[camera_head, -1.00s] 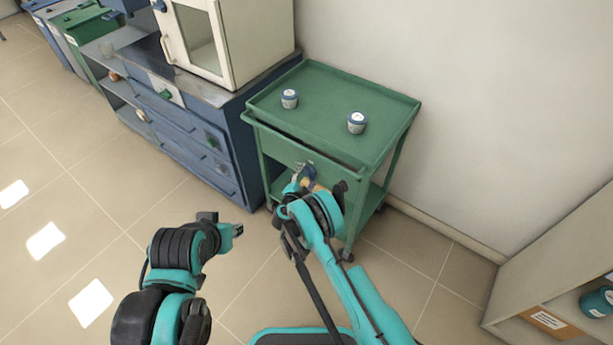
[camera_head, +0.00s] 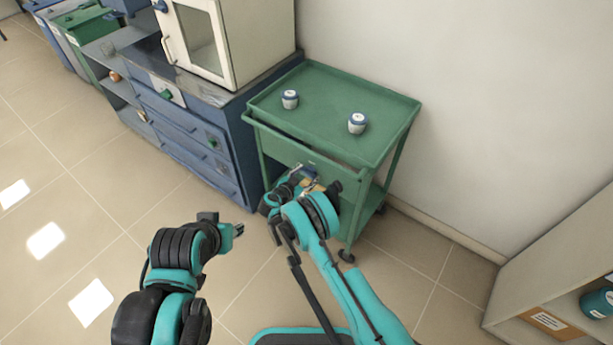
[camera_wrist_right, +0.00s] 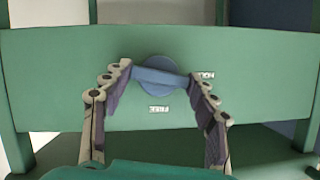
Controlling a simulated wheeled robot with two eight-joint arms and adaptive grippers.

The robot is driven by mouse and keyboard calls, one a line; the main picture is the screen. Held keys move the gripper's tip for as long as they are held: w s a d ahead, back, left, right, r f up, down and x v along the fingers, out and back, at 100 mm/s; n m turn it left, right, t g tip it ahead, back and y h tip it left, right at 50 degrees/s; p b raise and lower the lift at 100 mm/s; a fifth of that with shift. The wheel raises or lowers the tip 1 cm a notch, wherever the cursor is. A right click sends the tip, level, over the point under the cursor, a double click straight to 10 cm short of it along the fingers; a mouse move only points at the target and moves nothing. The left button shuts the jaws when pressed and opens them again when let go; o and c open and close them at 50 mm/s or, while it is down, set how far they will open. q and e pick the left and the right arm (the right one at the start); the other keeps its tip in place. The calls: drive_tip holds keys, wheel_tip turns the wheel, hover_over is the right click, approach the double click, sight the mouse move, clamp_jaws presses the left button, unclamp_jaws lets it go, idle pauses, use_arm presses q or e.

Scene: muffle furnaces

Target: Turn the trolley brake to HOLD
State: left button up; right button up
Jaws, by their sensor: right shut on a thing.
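The green trolley (camera_head: 395,103) stands against the wall, with its front panel facing me. In the right wrist view a round blue brake knob (camera_wrist_right: 158,64) with a raised bar sits on the green panel (camera_wrist_right: 60,75). The bar lies nearly level, its right end towards the HOLD label (camera_wrist_right: 206,75). The FREE label (camera_wrist_right: 159,109) is below the knob; both labels appear inverted. My right gripper (camera_wrist_right: 160,74) is shut on the bar, one finger at each end. In the head view my right gripper (camera_head: 297,181) partly hides the knob. My left gripper (camera_head: 238,230) is away from the trolley; its jaw state is unclear.
Two small lidded jars (camera_head: 290,99) (camera_head: 357,123) stand on the trolley top. A blue drawer cabinet (camera_head: 185,130) with a white furnace (camera_head: 225,45) is to the left. A shelf unit (camera_head: 555,275) is at lower right. The tiled floor at left is clear.

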drive_tip(key=shift+n+g+h, duration=0.4)
drive_tip(key=shift+n, duration=0.4)
drive_tip(key=o, duration=1.1)
drive_tip(key=shift+o, duration=0.2)
drive_tip(key=shift+a, duration=0.1)
drive_tip(key=v, duration=1.2)
drive_tip(key=shift+f, duration=0.15)
